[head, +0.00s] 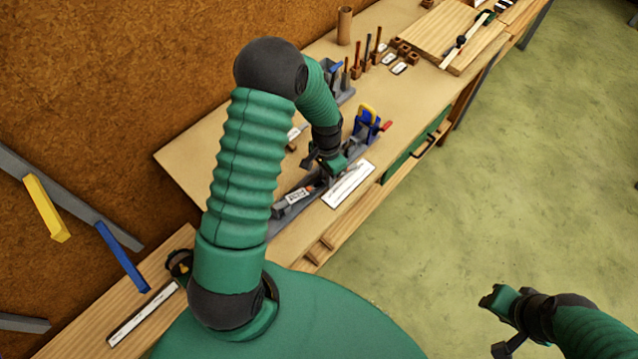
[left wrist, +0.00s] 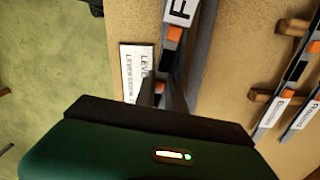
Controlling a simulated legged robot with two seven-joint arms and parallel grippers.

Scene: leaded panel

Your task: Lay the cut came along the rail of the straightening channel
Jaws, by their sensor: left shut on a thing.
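The straightening channel (head: 281,211) is a long grey piece near the table's front edge. In the left wrist view the grey channel (left wrist: 205,45) runs up the picture. A narrow dark strip with orange bands and a white label (left wrist: 178,12), seemingly the cut came, lies along or just over it; I cannot tell if it touches. My left gripper (head: 330,166) is low over the channel, shut on this strip; its fingertips are mostly hidden. My right gripper (head: 503,322) is open and empty, over the green floor, away from the table.
A white printed card (head: 348,185) lies beside the channel at the front edge. A blue and yellow clamp-like tool (head: 367,120) stands at its far end. More labelled strips (left wrist: 272,112) lie on wooden rests. A wooden board (head: 445,35) lies farther back.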

